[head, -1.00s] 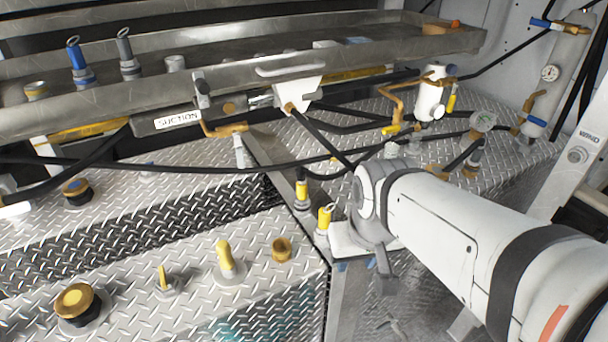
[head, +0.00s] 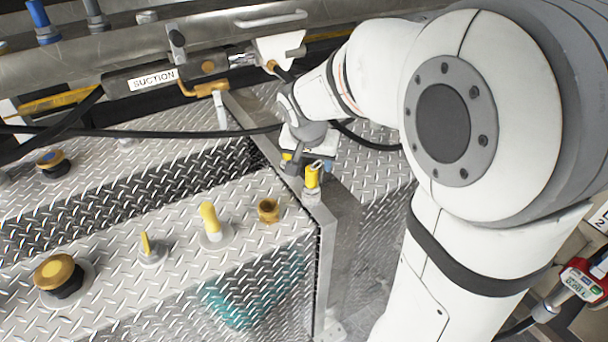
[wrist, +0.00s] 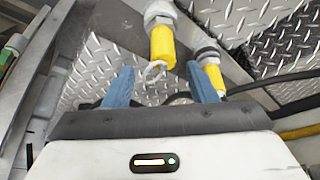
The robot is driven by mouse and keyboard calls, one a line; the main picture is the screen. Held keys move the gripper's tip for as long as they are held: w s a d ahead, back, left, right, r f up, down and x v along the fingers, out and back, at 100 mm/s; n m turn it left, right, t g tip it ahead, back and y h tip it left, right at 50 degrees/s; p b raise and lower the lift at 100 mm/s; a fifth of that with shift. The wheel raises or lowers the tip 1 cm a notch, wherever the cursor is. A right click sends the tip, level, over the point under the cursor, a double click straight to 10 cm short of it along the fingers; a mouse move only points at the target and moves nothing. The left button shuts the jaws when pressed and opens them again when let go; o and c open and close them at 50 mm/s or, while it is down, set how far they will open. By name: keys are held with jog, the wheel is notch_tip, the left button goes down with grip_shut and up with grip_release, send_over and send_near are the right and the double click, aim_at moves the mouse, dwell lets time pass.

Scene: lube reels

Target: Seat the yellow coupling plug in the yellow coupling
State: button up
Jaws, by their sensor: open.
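A yellow fitting with a metal ring (head: 312,176) stands on a metal base at the corner of the tread-plate deck; it also shows in the wrist view (wrist: 162,45). A second yellow fitting (wrist: 213,76) with a dark collar is beside it, partly behind one finger. I cannot tell for sure which is the plug and which the coupling. My gripper (wrist: 160,76) has blue fingers spread apart and empty. The ringed fitting's end lies near the gap between them in the wrist view. In the head view my gripper (head: 306,160) is right behind that fitting, fingers mostly hidden.
A black hose (head: 150,133) crosses behind the deck. A brown-capped fitting (head: 268,209), yellow knob (head: 209,220) and large yellow cap (head: 56,272) stand on the deck. A tray with a "SUCTION" label (head: 155,80) is behind. My arm covers the right side.

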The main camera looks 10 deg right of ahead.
aim_at(311, 169)
jog(key=x, duration=0.6)
jog(key=shift+a+f, duration=0.25)
jog(key=shift+f, duration=0.05)
grip_shut()
